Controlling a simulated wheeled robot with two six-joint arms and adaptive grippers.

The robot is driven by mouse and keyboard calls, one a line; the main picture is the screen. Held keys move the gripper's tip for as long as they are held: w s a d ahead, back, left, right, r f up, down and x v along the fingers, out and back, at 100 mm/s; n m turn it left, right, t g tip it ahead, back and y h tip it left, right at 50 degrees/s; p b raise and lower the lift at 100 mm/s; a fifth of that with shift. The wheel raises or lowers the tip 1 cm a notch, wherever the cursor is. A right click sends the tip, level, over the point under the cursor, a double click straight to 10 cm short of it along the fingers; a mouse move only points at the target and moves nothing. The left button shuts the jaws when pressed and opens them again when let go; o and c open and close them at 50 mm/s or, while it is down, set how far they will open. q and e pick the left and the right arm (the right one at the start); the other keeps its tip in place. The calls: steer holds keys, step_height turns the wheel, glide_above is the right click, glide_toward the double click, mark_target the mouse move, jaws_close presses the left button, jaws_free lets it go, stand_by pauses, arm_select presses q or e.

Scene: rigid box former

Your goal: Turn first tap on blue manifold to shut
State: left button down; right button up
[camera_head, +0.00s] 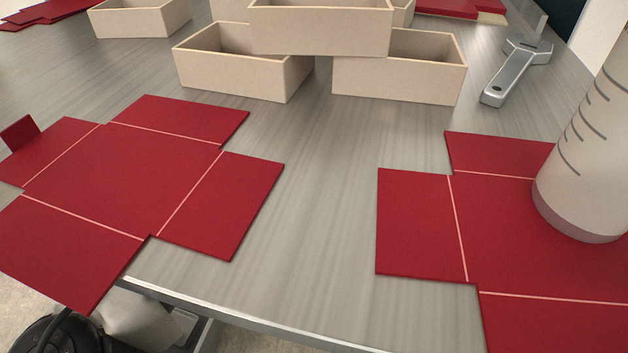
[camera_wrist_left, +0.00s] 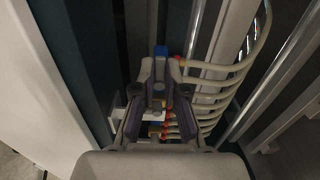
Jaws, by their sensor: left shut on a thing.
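In the left wrist view, my left gripper (camera_wrist_left: 160,76) is shut on a small part at the blue manifold (camera_wrist_left: 161,51), which I take to be the first tap. The fingers largely hide that part, so its turn angle cannot be told. The manifold's blue end shows just beyond the fingertips. Red and yellow fittings with pale hoses (camera_wrist_left: 225,68) come off its right side, and more show below between the fingers. The head view shows neither gripper nor the manifold.
Pale hoses and metal rails (camera_wrist_left: 270,85) crowd the gripper's right side; a dark panel (camera_wrist_left: 75,60) stands left.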

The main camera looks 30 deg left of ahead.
arm_select(q)
steer(key=shift+m, duration=0.3)
steer(key=c, duration=1.2)
jaws_free()
steer(key=v, duration=0.7)
steer(key=shift+s, duration=0.25)
